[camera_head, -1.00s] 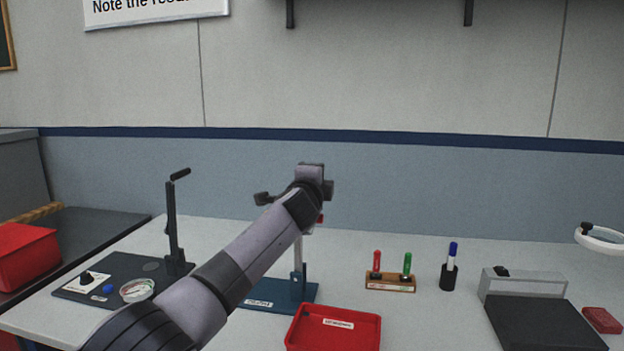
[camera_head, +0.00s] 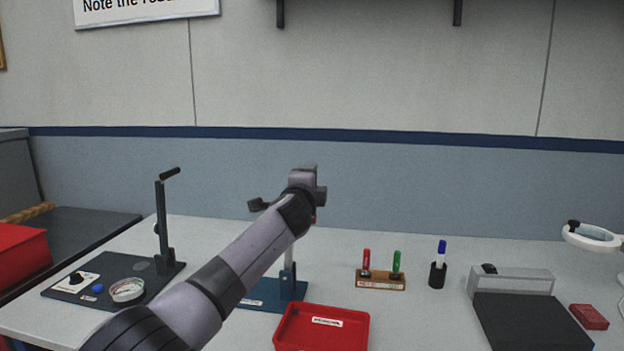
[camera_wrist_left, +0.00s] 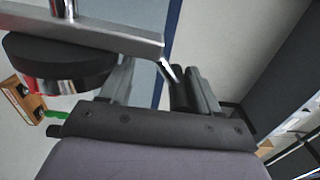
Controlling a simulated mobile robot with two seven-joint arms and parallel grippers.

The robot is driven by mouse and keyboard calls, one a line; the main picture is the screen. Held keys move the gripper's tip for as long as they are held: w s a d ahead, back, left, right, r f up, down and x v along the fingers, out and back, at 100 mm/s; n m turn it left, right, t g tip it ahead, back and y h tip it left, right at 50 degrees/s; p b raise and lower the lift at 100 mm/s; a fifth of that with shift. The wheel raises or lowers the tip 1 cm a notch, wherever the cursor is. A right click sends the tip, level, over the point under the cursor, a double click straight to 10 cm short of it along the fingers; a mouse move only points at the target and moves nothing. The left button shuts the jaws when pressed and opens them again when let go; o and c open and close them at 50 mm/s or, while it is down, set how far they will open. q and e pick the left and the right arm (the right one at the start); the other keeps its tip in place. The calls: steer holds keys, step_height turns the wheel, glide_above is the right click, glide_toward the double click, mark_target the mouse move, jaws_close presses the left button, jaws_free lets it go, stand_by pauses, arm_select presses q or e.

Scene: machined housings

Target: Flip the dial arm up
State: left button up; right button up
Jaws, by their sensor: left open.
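The dial stand has a blue base (camera_head: 262,294) and a pale upright column (camera_head: 289,258) on the bench. My left arm hides most of its upper part in the head view. A dark knob (camera_head: 258,204) sticks out left of my left gripper (camera_head: 305,182). In the left wrist view, a grey metal bar (camera_wrist_left: 95,34) crosses the top left, above a round dark dial body (camera_wrist_left: 58,65). My left gripper's fingers are apart there. The bar's end lies by them, and a thin rod leads to a dark piece (camera_wrist_left: 180,88) beside the right finger. Contact cannot be told. My right gripper is not seen.
A red tray (camera_head: 325,330) stands in front of the blue base. A dark plate (camera_head: 75,290) with an upright post is at left. A marker rack (camera_head: 380,281), a pen cup (camera_head: 437,275) and a grey box (camera_head: 512,281) stand to the right.

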arm_select(q)
steer(key=shift+d+r, duration=0.15)
steer(key=shift+r, duration=0.15)
steer(key=shift+s, duration=0.2)
steer(key=shift+s, duration=0.15)
steer(key=s, duration=0.6)
steer(key=shift+s+a, duration=0.2)
steer(key=shift+a, duration=0.15)
steer(key=shift+f, duration=0.1)
stand_by(0.4)
